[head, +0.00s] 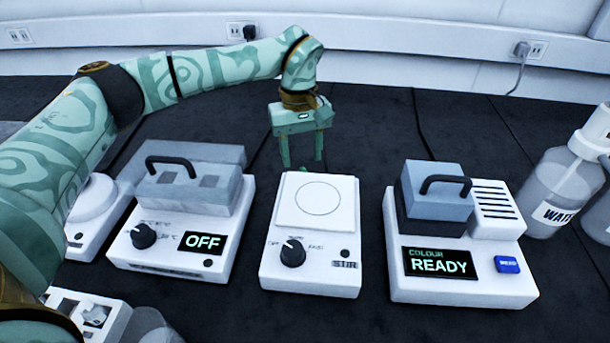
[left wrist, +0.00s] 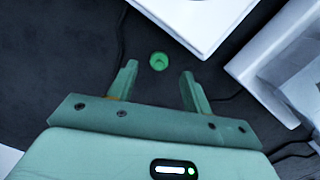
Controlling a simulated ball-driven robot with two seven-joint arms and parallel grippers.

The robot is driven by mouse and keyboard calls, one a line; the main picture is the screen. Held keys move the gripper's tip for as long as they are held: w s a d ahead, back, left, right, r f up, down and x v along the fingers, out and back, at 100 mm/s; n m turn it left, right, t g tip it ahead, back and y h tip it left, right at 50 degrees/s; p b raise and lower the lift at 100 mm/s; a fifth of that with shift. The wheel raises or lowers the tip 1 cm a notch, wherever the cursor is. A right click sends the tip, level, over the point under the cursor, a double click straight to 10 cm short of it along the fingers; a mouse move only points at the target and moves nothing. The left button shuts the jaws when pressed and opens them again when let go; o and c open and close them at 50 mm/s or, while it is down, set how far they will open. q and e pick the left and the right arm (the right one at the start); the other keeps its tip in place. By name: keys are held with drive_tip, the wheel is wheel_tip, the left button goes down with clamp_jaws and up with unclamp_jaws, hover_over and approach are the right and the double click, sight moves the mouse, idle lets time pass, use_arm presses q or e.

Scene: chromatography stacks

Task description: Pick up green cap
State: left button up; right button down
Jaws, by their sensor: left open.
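The green cap (left wrist: 158,62) is a small round piece lying on the dark bench top in the left wrist view. It sits just beyond the fingertips and between their lines, near the edge of a white device. My left gripper (left wrist: 155,80) is open and empty, with its two fingers apart. In the head view my left gripper (head: 302,165) points down behind the white stirrer (head: 310,270). My right gripper is not in view.
The stirrer stands in the middle, between a heater block marked OFF (head: 165,268) and a colour reader marked READY (head: 515,285). A water bottle (head: 560,190) stands at the right. The dark bench (head: 370,120) behind the devices is mostly clear, with thin cables.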

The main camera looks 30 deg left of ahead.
sight(302, 168)
use_arm(q)
wheel_tip(302, 168, down, 4)
drive_tip(key=shift+w+f+b, duration=0.1)
drive_tip(key=shift+f+b, duration=0.1)
drive_tip(key=shift+b, duration=0.65)
drive_tip(key=shift+r, duration=0.25)
drive_tip(key=c, duration=1)
drive_tip(key=shift+c, duration=0.2)
